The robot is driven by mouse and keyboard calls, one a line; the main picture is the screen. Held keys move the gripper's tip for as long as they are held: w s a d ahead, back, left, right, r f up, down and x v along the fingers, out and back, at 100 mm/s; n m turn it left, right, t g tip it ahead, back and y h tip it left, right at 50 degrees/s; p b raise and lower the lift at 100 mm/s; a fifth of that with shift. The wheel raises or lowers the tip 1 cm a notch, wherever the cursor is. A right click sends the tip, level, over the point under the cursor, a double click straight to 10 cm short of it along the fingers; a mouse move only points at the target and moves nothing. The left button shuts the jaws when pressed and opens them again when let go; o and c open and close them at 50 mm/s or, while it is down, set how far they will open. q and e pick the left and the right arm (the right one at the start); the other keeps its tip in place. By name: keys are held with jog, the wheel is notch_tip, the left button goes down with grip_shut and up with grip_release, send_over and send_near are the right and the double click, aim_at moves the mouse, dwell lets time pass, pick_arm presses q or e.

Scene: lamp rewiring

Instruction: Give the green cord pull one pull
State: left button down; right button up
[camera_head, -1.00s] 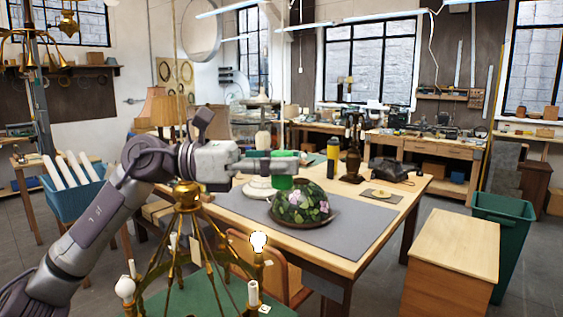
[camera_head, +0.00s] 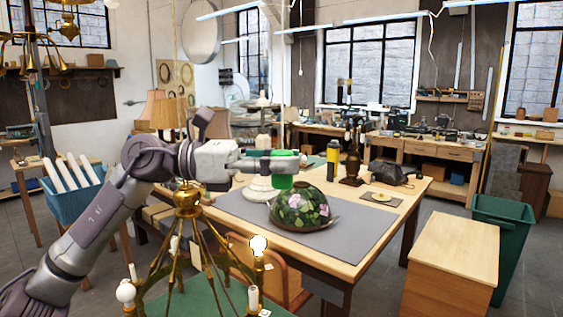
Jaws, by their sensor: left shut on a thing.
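The green cord pull (camera_head: 282,182) hangs on a thin pale cord (camera_head: 283,95) that runs up out of the top of the head view. My left gripper (camera_head: 284,165) reaches in from the left and is shut on the pull. Green shows above and below the fingers, which hide its middle. In the picture the pull is just above the floral glass shade (camera_head: 301,208), but its depth relative to the shade is hard to tell. My right gripper is not in view.
A worktable (camera_head: 354,250) with a grey mat (camera_head: 362,222) lies behind. A wooden cabinet (camera_head: 452,250) and green bin (camera_head: 503,215) stand at right.

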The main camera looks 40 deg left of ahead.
pick_arm(q)
jog(key=c, duration=0.7)
grip_release()
jog(key=shift+c, duration=0.2)
jog(key=shift+a, duration=0.1)
jog(key=v, duration=1.2)
jog(key=shift+w, duration=0.1)
